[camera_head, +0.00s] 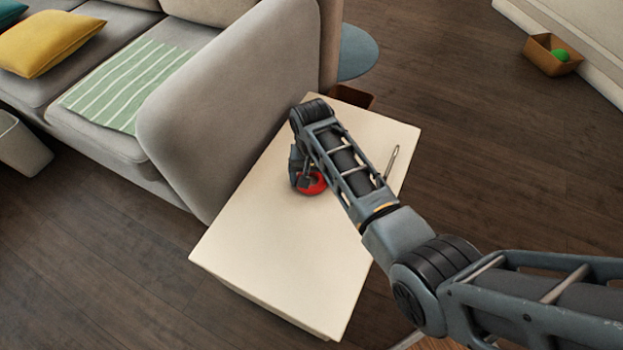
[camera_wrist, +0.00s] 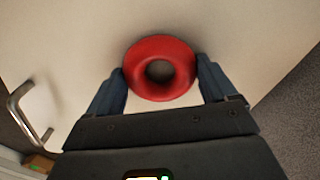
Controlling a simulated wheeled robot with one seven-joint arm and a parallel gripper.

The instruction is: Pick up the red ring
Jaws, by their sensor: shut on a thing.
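The red ring (camera_wrist: 160,90) is a thick, smooth ring with a round hole. In the wrist view it sits between the two fingers of my gripper (camera_wrist: 160,78), which touch it on its left and right sides. In the head view the red ring (camera_head: 315,184) shows at the top of the cream table (camera_head: 275,255), partly hidden by my gripper (camera_head: 305,187). My gripper points down there and is shut on the ring. I cannot tell whether the ring rests on the table or is slightly above it.
A grey sofa (camera_head: 220,100) borders the table on the left. A metal handle (camera_head: 391,162) stands up at the table's right side, and shows in the wrist view (camera_wrist: 22,110). The near half of the table is bare. A brown box (camera_head: 545,62) with a green ball stands far off.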

